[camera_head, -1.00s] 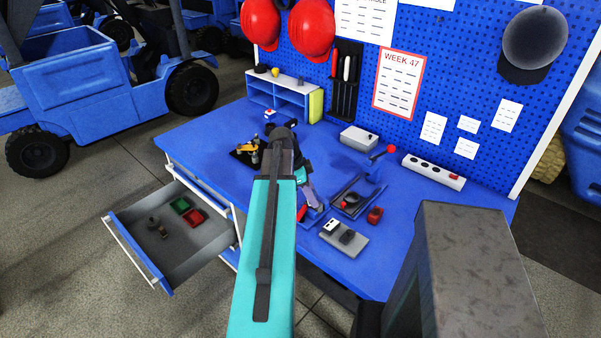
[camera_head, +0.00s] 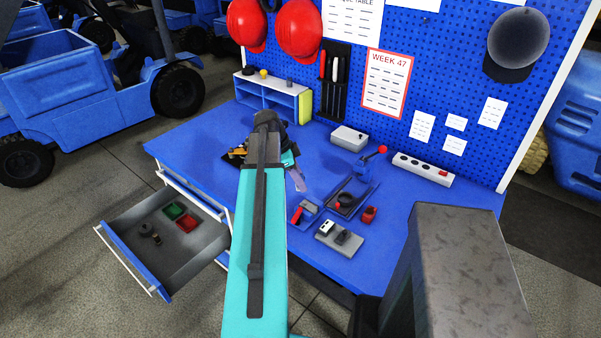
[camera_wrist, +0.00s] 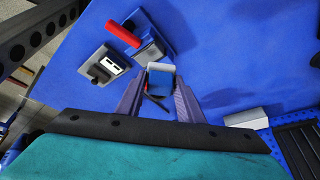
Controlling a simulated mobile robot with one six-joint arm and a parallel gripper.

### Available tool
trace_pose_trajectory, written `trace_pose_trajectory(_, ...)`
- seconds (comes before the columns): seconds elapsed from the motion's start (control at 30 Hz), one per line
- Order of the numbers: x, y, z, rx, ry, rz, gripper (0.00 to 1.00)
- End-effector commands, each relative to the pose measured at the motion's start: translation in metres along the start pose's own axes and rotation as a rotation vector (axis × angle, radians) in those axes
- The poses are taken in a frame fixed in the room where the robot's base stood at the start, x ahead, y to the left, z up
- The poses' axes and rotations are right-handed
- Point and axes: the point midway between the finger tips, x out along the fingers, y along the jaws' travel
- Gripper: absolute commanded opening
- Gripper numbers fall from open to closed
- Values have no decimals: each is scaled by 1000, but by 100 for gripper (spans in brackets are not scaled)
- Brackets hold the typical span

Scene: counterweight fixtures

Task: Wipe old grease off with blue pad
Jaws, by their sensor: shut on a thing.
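My gripper (camera_wrist: 158,97) is shut on a small blue block with a pale grey top (camera_wrist: 161,76), apparently the blue pad; dark bits beside it are unclear. In the head view my gripper (camera_head: 297,182) is above the blue bench, left of a small tray with a red-handled item (camera_head: 297,215). That red item also shows in the wrist view (camera_wrist: 123,34), beyond the fingertips. The pad is not clear in the head view, where my arm hides part of the bench. I cannot make out any grease patch for certain.
A grey plate with switches (camera_head: 340,237), a dark tray with a black ring (camera_head: 346,200), a red-knobbed lever (camera_head: 368,160) and a power strip (camera_head: 422,169) stand to the right. A grey box (camera_head: 349,138) is behind. An open drawer (camera_head: 130,262) juts out left.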

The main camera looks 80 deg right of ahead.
Motion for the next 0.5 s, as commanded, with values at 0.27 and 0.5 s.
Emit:
trace_pose_trajectory(0.27,-18,0,-2,-7,0,-3,13)
trace_pose_trajectory(0.5,-19,1,0,-9,0,-3,13)
